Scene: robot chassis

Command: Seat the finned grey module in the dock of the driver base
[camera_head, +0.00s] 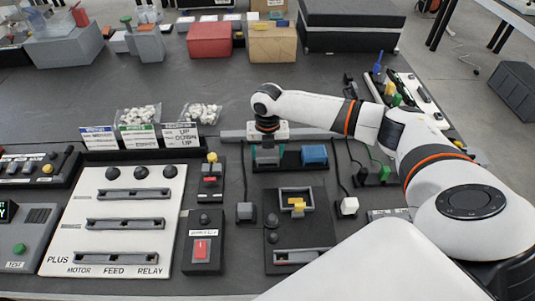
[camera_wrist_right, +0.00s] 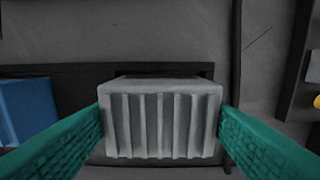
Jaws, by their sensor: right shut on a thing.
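The finned grey module (camera_wrist_right: 160,125) fills the middle of the right wrist view, fins facing the camera. My right gripper (camera_wrist_right: 161,128) is shut on it, a teal finger against each side. In the head view my right gripper (camera_head: 267,155) points down at the left part of a dark tray, and hides most of the module. I cannot tell whether the module still touches the tray. The driver base (camera_head: 283,225) is a dark plate nearer to me. Its dock (camera_head: 297,189) is a raised grey frame with yellow parts inside. My left gripper is not in view.
A blue block (camera_head: 314,155) sits in the dark tray (camera_head: 290,167), right of my gripper. Cables with plugs (camera_head: 347,206) lie beside the base. A white panel with slots (camera_head: 115,220) and a red-switch box (camera_head: 202,248) stand to the left.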

